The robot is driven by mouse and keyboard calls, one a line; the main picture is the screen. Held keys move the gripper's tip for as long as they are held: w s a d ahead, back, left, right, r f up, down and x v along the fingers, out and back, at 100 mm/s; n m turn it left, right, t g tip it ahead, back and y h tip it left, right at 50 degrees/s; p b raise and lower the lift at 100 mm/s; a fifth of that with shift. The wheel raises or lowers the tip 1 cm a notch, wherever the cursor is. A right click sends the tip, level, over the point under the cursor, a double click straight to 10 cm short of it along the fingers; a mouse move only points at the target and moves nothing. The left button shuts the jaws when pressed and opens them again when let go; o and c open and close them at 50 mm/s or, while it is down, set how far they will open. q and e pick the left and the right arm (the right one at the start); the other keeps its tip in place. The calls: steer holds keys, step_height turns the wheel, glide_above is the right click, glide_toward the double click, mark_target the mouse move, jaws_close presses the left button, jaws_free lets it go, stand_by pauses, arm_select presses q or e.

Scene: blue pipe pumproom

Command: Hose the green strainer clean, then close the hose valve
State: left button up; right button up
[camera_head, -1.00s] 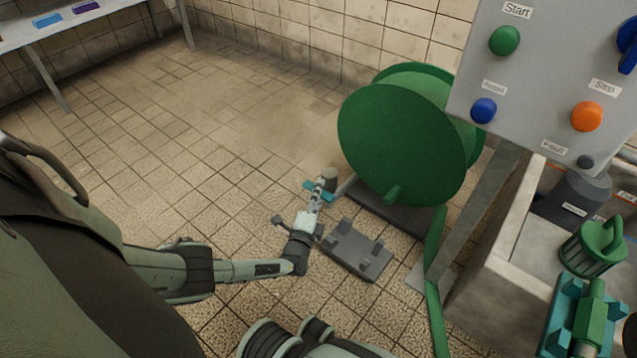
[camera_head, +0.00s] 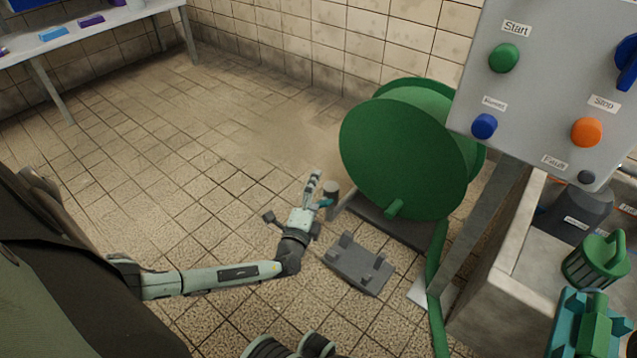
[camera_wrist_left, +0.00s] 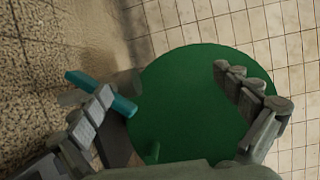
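The green strainer (camera_head: 592,263), a slotted cup with an arched handle, stands upright in the grey trough at the right. A green hose nozzle (camera_head: 594,333) lies in a teal cradle at the bottom right. The hose valve is low beside the reel, with a teal handle (camera_head: 326,202) and a grey round body (camera_head: 332,188). My left gripper (camera_head: 314,186) is at the valve's left. In the wrist view its fingers (camera_wrist_left: 172,100) are wide apart and empty; the teal handle (camera_wrist_left: 120,104) is partly behind one finger.
A large green hose reel (camera_head: 402,155) stands right of the valve. A grey floor plate (camera_head: 360,264) with raised blocks lies nearer me. A control panel (camera_head: 545,100) overhangs the right side. The tiled floor at left is clear up to a bench (camera_head: 95,35).

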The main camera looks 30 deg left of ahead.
arm_select(q)
steer(key=shift+w+a+r, duration=0.15)
steer(key=shift+w+r, duration=0.05)
steer(key=shift+r, duration=0.3)
steer(key=shift+s+r, duration=0.1)
steer(key=shift+s, duration=0.05)
steer(key=c, duration=0.6)
steer(key=shift+s, duration=0.3)
steer(key=c, duration=0.5)
steer(key=shift+o, duration=0.2)
steer(key=r+p+v, duration=0.1)
steer(key=p+v, duration=0.2)
steer(key=v, duration=0.5)
steer(key=shift+s+a+r, duration=0.15)
steer(key=shift+a, duration=0.2)
